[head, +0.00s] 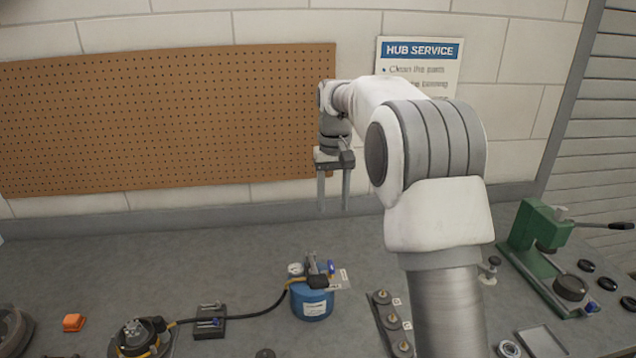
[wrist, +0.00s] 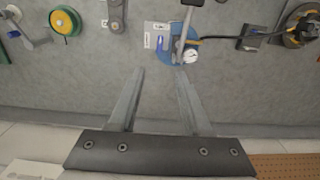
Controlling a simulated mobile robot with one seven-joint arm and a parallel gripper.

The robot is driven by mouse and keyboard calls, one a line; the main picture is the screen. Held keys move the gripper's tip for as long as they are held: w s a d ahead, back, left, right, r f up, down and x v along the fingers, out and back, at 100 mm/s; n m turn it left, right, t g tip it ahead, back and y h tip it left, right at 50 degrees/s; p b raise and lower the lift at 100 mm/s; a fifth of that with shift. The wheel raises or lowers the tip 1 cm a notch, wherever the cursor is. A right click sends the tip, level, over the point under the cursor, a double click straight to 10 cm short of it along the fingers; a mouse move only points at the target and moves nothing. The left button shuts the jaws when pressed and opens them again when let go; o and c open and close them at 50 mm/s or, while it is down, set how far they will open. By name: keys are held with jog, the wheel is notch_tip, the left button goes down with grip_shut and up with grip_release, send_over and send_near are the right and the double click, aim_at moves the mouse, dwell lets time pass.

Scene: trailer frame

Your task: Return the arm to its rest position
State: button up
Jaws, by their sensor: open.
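My arm rises from the front of the bench and bends over toward the back wall. My gripper (head: 333,205) points down, high above the grey workbench (head: 235,245), with its two fingers apart and nothing between them. In the wrist view my gripper (wrist: 157,75) also shows open and empty, with bare bench surface between the fingers. A blue canister (head: 312,302) with a gauge and a handled fitting on top stands on the bench below and in front of the gripper. It also shows in the wrist view (wrist: 172,50), beyond the fingertips.
A green press (head: 540,245) stands at the right. A black hose runs from the canister to a round hub (head: 140,338) at the lower left, past a small dark block (head: 210,322). An orange piece (head: 73,322) lies farther left.

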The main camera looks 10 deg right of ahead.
jog(key=s+r+t, duration=0.2)
jog(key=s+r, duration=0.3)
jog(key=s, duration=0.4)
jog(key=s+r+t, duration=0.1)
jog(key=s+r, duration=0.3)
jog(key=s, duration=0.5)
jog(key=s+f+t, duration=0.1)
jog(key=s+f, duration=0.1)
jog(key=s, duration=0.6)
jog(key=s+f+t, duration=0.1)
jog(key=s+f, duration=0.2)
jog(key=s, duration=0.5)
jog(key=shift+d+f+t, duration=0.25)
jog(key=shift+d+t, duration=0.05)
jog(key=shift+d, duration=0.15)
